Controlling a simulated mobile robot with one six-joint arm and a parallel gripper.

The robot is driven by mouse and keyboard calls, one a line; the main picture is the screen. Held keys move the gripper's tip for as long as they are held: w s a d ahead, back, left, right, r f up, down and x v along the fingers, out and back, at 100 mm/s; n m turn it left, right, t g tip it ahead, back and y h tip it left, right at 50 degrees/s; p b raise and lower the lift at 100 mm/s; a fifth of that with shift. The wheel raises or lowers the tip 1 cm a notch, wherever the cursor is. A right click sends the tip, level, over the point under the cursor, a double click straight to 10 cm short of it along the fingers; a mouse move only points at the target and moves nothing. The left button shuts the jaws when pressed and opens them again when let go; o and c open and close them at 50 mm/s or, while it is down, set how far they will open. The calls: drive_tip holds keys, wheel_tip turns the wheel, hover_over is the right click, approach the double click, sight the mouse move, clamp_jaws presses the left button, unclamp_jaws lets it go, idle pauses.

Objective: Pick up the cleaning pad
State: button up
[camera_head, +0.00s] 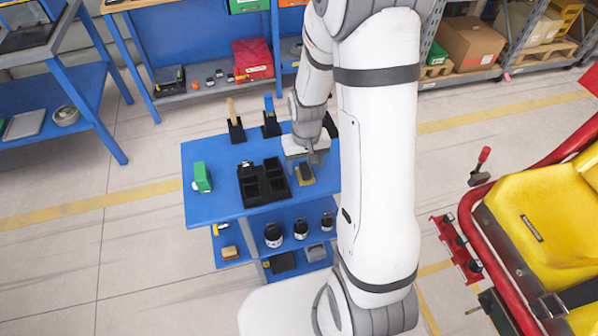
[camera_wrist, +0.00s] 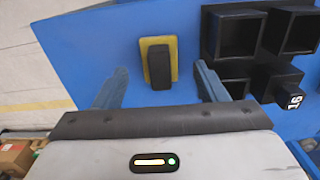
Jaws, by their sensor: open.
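The cleaning pad (camera_wrist: 159,62) is a yellow pad with a dark block-like handle, lying on the blue tabletop. In the wrist view it sits ahead of my gripper (camera_wrist: 158,88), between the lines of the two fingers. The fingers are open and spread wide, with nothing between them touching the pad. In the head view the pad (camera_head: 305,174) lies right of the black bin tray, just below my gripper (camera_head: 308,157), which partly covers the area.
A black compartment tray (camera_head: 264,188) stands close beside the pad; it also shows in the wrist view (camera_wrist: 262,50). Black holders (camera_head: 237,132) with brushes stand at the back edge. A yellow coaster seat (camera_head: 540,225) is at right.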

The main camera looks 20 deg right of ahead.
sight(305, 168)
drive_tip(key=shift+f, duration=1.15)
drive_tip(key=shift+c, duration=0.3)
drive_tip(key=c, duration=1)
drive_tip(key=shift+r, duration=0.1)
wheel_tip(305, 168, up, 10)
drive_tip(key=shift+f+b, duration=0.1)
drive_tip(key=shift+b, duration=0.3)
